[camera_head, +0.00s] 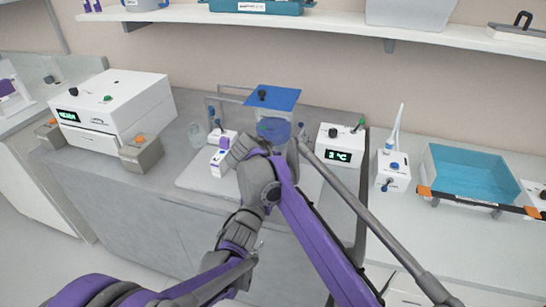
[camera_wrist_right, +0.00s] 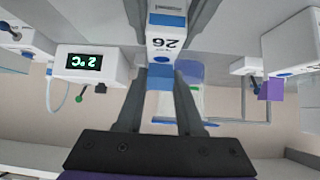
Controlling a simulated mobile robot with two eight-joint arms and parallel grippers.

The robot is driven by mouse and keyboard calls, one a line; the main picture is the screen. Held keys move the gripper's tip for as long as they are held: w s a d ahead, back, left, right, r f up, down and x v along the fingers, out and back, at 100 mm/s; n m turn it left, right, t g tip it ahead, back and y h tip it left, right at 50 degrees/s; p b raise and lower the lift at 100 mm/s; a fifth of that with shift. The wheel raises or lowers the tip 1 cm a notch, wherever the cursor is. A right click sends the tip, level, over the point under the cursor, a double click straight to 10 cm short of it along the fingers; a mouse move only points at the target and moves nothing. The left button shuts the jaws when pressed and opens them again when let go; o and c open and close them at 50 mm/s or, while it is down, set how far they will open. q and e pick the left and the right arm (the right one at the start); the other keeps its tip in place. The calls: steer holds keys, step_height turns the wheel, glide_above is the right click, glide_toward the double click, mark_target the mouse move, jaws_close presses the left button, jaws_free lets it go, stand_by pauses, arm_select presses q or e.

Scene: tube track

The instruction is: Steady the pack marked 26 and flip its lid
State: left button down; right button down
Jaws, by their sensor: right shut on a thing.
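The white pack marked 26 (camera_wrist_right: 168,42) shows upside down in the right wrist view, between the two dark fingers of my right gripper (camera_wrist_right: 168,18). The right gripper is shut on it. A blue band lies at the pack's edge; I cannot tell from this whether the lid is up or down. In the head view, my arms cover the pack. My left arm (camera_head: 239,231) comes in from the lower left and overlaps the right arm; its fingertips cannot be made out.
A white device (camera_head: 339,143) showing 2 °C stands right of the arms. A white box with a purple part (camera_head: 219,161) stands close on their left. A blue square plate (camera_head: 272,98) is behind. A blue basin (camera_head: 470,173) stands on the right, with a shelf (camera_head: 330,22) above.

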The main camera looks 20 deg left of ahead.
steer(key=shift+s, duration=0.1)
steer(key=c, duration=0.5)
jaws_free()
steer(key=v, duration=1.2)
steer(key=shift+s+f, duration=0.1)
steer(key=shift+f, duration=0.05)
